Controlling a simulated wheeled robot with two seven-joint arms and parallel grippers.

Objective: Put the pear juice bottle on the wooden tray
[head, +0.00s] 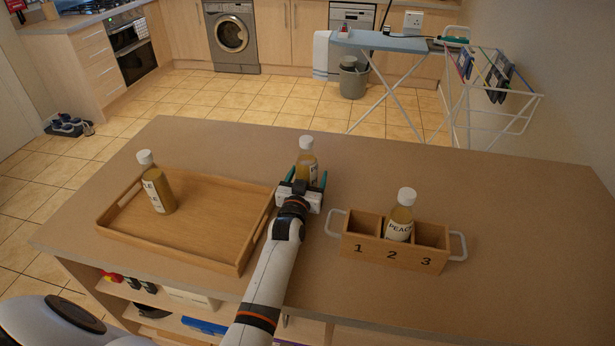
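A bottle (308,163) with a white cap and yellowish contents stands upright at the table's middle; its lower part and label are hidden by my gripper, so I cannot read its name. My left gripper (306,182) is at this bottle, its teal fingers open on either side of it with slight gaps showing. The wooden tray (189,249) lies to the left. A similar bottle (158,188) stands on its left part, with a label partly reading "LE". My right gripper is not in view.
A wooden box (386,255) with compartments 1, 2, 3 and white side handles stands to the right. A bottle labelled PEACH (400,219) is in compartment 2; 1 and 3 look empty. The tray's middle and right are bare. The table's right side is clear.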

